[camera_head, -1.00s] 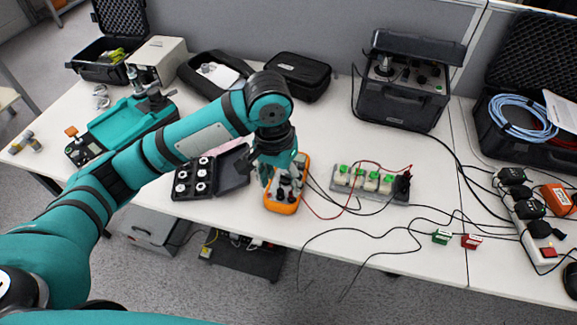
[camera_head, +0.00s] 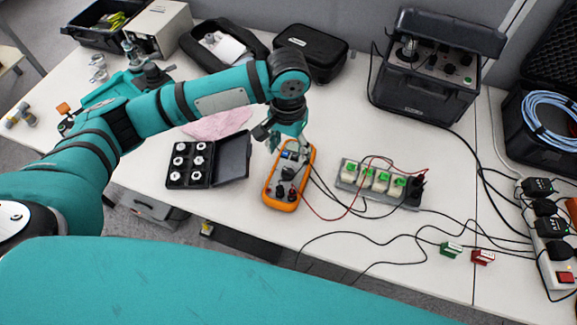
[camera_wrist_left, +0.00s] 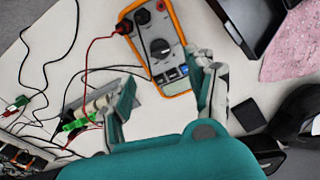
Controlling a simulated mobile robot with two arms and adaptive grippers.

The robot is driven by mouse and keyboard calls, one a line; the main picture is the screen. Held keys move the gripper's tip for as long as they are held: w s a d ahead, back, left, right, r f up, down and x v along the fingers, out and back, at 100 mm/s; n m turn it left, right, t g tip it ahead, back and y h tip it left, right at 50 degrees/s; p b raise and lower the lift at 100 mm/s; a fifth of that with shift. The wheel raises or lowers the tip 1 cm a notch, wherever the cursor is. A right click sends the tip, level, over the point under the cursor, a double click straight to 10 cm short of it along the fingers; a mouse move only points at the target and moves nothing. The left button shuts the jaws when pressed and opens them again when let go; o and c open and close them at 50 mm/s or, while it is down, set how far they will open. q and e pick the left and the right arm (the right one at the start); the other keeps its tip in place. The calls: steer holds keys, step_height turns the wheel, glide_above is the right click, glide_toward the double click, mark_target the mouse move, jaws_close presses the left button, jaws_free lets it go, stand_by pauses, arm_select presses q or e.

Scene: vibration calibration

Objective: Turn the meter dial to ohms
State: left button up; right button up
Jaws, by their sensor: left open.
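The orange-edged grey meter (camera_head: 270,190) lies on the white table. Its dark round dial (camera_head: 288,173) is in its middle; the pointer's setting is too small to read. In the left wrist view the meter (camera_wrist_left: 176,85) is at the top, with the dial (camera_wrist_left: 160,48) and small display visible. My left gripper (camera_head: 283,142) is above the far end of the meter, open and empty, apart from the dial. In the left wrist view its two fingers (camera_wrist_left: 165,74) are spread, near the meter's display end. My right gripper is out of view.
A black case of white discs (camera_head: 190,163) lies left of the meter. A block with green-topped parts (camera_head: 374,181) stands to the right. Black and red leads run from the meter across the table. A closed black case (camera_head: 311,50) is behind the gripper.

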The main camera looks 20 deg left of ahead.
mark_target(289, 170)
arm_select(q)
step_height(289, 170, down, 9)
steer(key=shift+w+f, duration=0.1)
steer(key=shift+f, duration=0.25)
steer(key=shift+c, duration=0.3)
steer(key=c, duration=1.1)
steer(key=shift+r+m+p, duration=0.2)
steer(key=shift+m+p, duration=0.4)
steer(key=shift+p, duration=0.3)
steer(key=shift+m+p, duration=1.1)
steer(key=shift+p, duration=0.05)
steer(key=shift+m+p, duration=0.8)
steer(key=shift+m, duration=0.3)
steer(key=shift+d+f+m+p, duration=0.15)
steer(key=shift+m+p, duration=0.4)
steer(key=shift+m, duration=0.55)
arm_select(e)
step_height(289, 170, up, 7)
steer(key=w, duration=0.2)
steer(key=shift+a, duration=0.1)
